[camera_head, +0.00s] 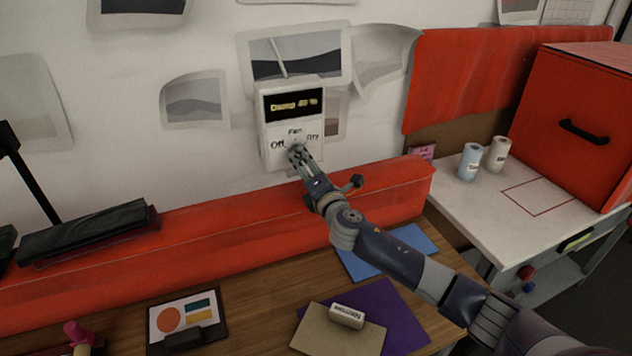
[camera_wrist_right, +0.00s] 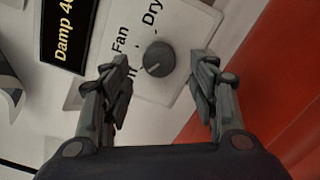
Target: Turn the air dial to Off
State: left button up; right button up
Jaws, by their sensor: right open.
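The air dial (camera_wrist_right: 160,57) is a round dark knob with a pale pointer line, on a white wall panel (camera_head: 266,142) with a black "Damp" display (camera_head: 295,104). The labels Fan, Off and Dry stand around the dial. In the right wrist view the pointer slants to the lower left, toward the side of the partly hidden Off label. My right gripper (camera_wrist_right: 160,80) is open, one finger to each side of the dial and apart from it. In the head view my right gripper (camera_head: 297,154) is at the panel front and mostly hides the dial. My left gripper is not in view.
A red padded ledge (camera_head: 230,232) runs below the panel, above a wooden desk (camera_head: 250,318). Papers hang on the wall around the panel. At right, two canisters (camera_head: 470,161) and a red box (camera_head: 570,115) stand on a white counter (camera_head: 463,203).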

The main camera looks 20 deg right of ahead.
jog(key=s, duration=0.7)
jog(key=shift+s, duration=0.4)
